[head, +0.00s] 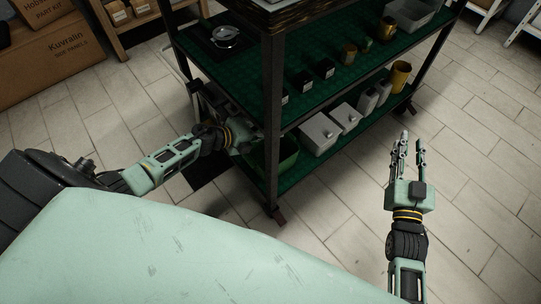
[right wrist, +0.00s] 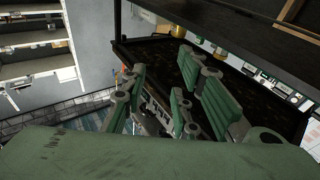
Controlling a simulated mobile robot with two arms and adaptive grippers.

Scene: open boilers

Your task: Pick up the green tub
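The green tub (head: 287,155) is on the lower shelf of the rack at its near left end, partly hidden by the rack's front post. My left arm reaches in from the left, and its gripper (head: 228,124) is at the rack's left side, just left of the tub. The left fingers are dark and partly hidden, so I cannot tell whether they touch the tub or how far apart they are. My right gripper (head: 411,140) is over the floor to the right of the rack, pointing away, open and empty. Its spread fingers also show in the right wrist view (right wrist: 160,85).
The dark rack post (head: 272,120) stands before the tub. Cardboard boxes (head: 55,50) are at upper left. The tiled floor at right is clear.

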